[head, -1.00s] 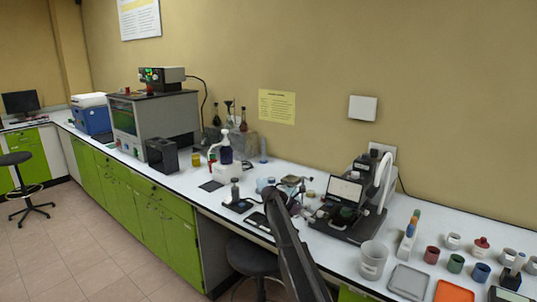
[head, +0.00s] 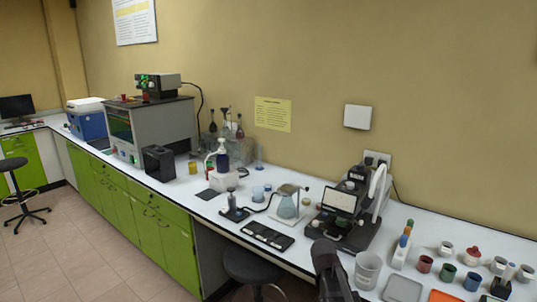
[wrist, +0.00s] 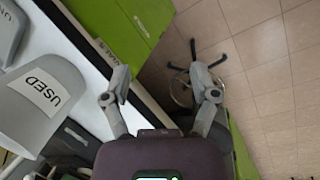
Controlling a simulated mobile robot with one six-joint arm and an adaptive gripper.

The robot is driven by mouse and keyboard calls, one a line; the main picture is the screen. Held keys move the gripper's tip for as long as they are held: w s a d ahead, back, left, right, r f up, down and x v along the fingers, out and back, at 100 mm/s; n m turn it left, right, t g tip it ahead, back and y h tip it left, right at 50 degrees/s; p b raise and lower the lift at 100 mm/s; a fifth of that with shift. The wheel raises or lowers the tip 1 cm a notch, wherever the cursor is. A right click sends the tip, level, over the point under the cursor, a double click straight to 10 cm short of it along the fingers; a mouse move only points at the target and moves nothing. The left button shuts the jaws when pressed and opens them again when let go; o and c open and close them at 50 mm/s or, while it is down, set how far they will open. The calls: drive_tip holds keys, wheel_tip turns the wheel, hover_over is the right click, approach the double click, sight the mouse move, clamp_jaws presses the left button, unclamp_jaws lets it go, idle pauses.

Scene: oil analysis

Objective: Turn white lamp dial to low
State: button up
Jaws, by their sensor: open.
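No dial is clear enough to make out in either view. A white curved part (head: 378,186), possibly the white lamp, rises at the back of a dark instrument with a small screen (head: 341,201), right of centre on the bench in the head view. In the wrist view my gripper (wrist: 161,82) is open, its two grey fingers wide apart with nothing between them. It is over the bench's front edge, with floor and a stool beyond, and not at the instrument. In the head view my dark arm comes up from the bottom, in front of the bench.
A pale container marked USED (wrist: 38,110) is close on the left of my gripper. A whitish cup (head: 367,272) stands near the bench's front edge. Coloured small cups and trays (head: 402,290) crowd the right. A flask on a stand (head: 288,206) is left of the instrument.

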drive_tip(key=s+a+m+y, duration=0.2)
drive_tip(key=s+m+y, duration=0.1)
drive_tip(key=s, duration=0.6)
drive_tip(key=shift+s+r+m+t+p, duration=0.15)
drive_tip(key=shift+r+m+t+p, duration=0.15)
drive_tip(key=shift+r+m+p, duration=0.25)
